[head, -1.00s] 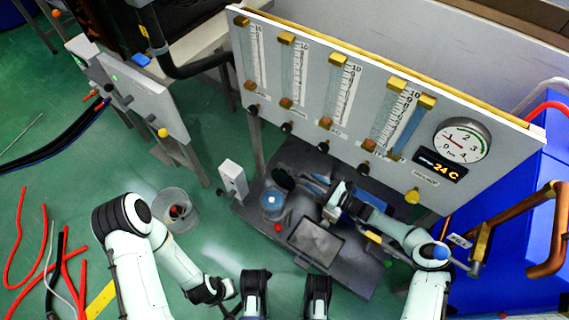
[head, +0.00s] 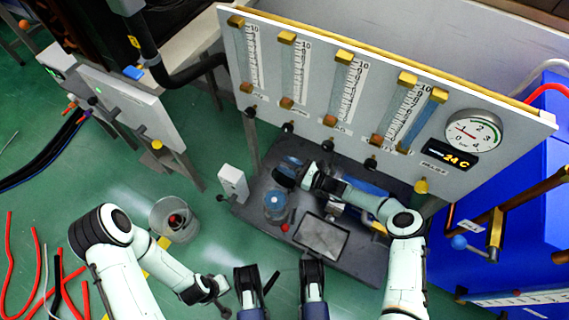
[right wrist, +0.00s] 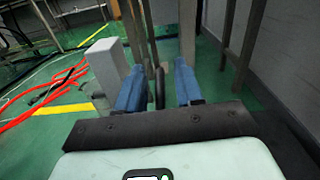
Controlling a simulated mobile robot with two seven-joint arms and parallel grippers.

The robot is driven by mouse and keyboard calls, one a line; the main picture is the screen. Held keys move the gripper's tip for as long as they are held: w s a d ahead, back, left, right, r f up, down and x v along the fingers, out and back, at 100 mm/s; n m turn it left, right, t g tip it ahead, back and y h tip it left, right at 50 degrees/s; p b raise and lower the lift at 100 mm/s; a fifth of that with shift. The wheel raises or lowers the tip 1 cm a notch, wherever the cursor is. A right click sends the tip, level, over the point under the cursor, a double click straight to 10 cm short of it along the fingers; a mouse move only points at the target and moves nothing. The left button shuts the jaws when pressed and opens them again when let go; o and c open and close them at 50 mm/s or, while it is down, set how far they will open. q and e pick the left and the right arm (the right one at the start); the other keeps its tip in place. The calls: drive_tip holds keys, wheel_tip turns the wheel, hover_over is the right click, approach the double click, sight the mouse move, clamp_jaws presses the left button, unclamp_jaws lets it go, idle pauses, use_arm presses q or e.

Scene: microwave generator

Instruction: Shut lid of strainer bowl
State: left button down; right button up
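The strainer bowl (head: 275,208) is a small clear cylinder with blue inside, standing on the dark platform. A dark round piece (head: 284,178), which looks like its raised lid, is just behind it. My right gripper (head: 304,173) is beside that piece, on its right; the fingers are largely hidden in the head view. In the right wrist view the two blue fingers (right wrist: 158,88) are apart, with a dark narrow upright thing between them; I cannot tell whether they touch it. My left gripper (head: 218,300) is low in the head view, away from the bowl; its fingers are unclear.
A panel with gauge tubes (head: 345,85) rises behind the platform (head: 365,260). A white box (head: 233,183) stands left of the bowl and also shows in the right wrist view (right wrist: 108,65). A rectangular tray (head: 322,237) is in front. A clear bucket (head: 174,220) is on the floor.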

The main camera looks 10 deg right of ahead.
drive_tip(key=shift+d, duration=0.1)
clamp_jaws()
use_arm(q)
drive_tip(key=shift+w+r, duration=0.15)
drive_tip(key=shift+w, duration=0.05)
use_arm(e)
drive_tip(key=shift+s, duration=0.1)
